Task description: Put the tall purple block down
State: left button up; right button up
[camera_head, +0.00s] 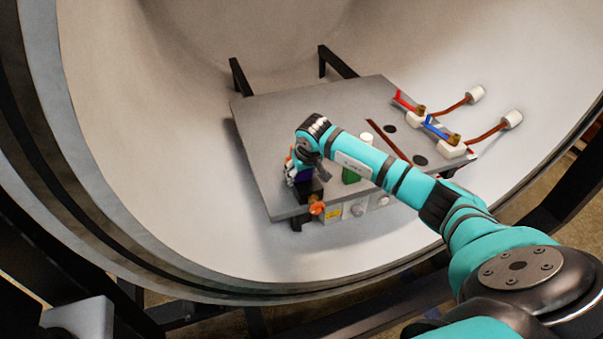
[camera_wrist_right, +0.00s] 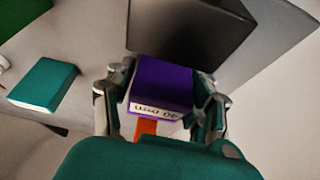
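The purple block (camera_wrist_right: 161,84) sits between the fingers of my right gripper (camera_wrist_right: 160,105) in the right wrist view. The fingers lie against its two sides, and a white face with dark lettering shows towards my palm. In the head view the right gripper (camera_head: 300,172) is at the near left part of the grey table, and only a small purple patch (camera_head: 304,174) shows beside it. A black block (camera_wrist_right: 190,32) stands right beyond the purple block; whether they touch is not clear. The underside of the purple block is hidden. My left gripper is not in view.
The grey table (camera_head: 265,130) stands inside a round pale chamber. A green block (camera_head: 350,175) and a white cylinder (camera_head: 366,138) are right of the gripper, partly behind my arm. The table's far left is clear.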

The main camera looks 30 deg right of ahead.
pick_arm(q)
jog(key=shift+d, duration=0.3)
pick_arm(e)
jog(key=shift+o, duration=1.2)
jog(key=shift+r, duration=0.15)
pick_arm(q)
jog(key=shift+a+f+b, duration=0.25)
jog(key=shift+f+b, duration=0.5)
jog(key=shift+b, duration=0.05)
pick_arm(e)
jog(key=v, duration=1.2)
jog(key=shift+s+a, duration=0.1)
